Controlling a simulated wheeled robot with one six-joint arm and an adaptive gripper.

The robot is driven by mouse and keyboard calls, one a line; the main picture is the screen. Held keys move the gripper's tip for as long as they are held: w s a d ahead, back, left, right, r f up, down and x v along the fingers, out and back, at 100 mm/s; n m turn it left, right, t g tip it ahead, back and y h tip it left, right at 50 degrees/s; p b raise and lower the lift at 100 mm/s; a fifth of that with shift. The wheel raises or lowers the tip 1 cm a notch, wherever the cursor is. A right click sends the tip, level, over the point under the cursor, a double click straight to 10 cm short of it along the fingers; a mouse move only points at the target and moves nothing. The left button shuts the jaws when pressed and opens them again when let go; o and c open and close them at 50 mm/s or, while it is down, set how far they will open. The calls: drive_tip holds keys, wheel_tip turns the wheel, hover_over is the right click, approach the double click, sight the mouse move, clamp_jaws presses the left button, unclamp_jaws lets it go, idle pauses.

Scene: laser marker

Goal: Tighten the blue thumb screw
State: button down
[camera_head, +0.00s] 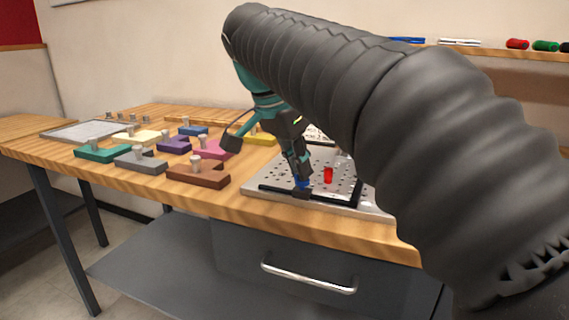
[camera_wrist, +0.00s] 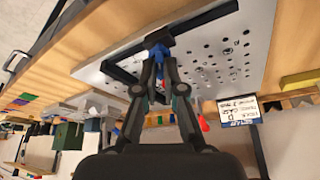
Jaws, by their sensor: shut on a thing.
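The blue thumb screw (camera_head: 302,184) sits on a black bar (camera_head: 332,201) at the front edge of the perforated metal plate (camera_head: 275,172). My gripper (camera_head: 301,178) points down at it, with its fingertips at the screw. In the wrist view the fingertips (camera_wrist: 160,60) close around the blue screw (camera_wrist: 158,50), which is partly hidden between them. The black bar (camera_wrist: 205,19) and the plate (camera_wrist: 255,50) also show there. Whether the screw is seated tight cannot be seen.
A red part (camera_head: 328,175) stands on the plate right of my gripper. Several coloured blocks with knobs, such as a brown one (camera_head: 198,175) and a green one (camera_head: 102,151), lie on the table to the left. A grey tray (camera_head: 62,132) lies beyond them.

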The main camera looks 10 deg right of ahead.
idle(0.3)
drive_tip(key=c, duration=1.3)
unclamp_jaws()
drive_tip(key=shift+v, duration=3.75)
